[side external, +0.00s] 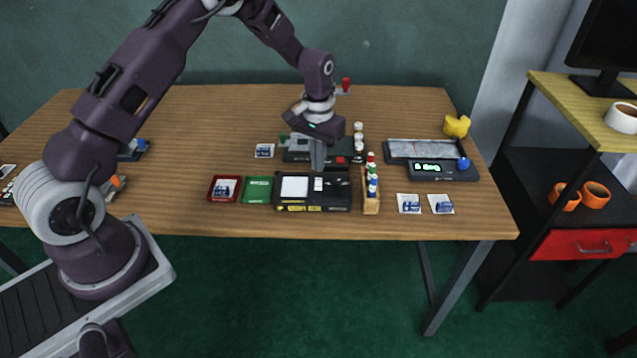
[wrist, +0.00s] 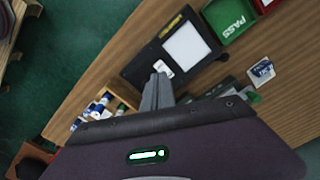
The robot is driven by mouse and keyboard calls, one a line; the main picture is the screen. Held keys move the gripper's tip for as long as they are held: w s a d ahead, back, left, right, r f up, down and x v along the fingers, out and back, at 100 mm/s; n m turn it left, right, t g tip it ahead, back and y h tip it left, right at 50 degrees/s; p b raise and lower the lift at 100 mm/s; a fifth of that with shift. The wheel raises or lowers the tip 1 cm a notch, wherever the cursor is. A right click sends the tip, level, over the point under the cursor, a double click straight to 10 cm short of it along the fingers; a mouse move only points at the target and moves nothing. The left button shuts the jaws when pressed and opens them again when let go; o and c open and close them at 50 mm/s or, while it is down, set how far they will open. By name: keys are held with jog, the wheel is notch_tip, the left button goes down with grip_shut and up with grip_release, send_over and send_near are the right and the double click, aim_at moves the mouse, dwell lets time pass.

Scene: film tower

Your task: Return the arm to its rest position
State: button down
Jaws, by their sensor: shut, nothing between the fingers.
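My gripper (side external: 318,168) is shut and empty, pointing down above a black device with a white panel (side external: 294,187). In the wrist view its closed fingertips (wrist: 160,78) appear close to a small white piece (wrist: 163,68) on the device's edge. I cannot tell whether they touch it. My arm reaches over the table from the left. The device also shows in the wrist view (wrist: 186,46).
A green tray (side external: 257,190) and a red tray (side external: 224,189) lie left of the device. A wooden rack of bottles (side external: 371,203) stands right of it. A scale (side external: 445,171), a metal tray (side external: 410,149) and a yellow duck (side external: 456,126) are farther right. The table (side external: 215,120) is clear at back left.

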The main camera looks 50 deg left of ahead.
jog(key=shift+r, duration=0.55)
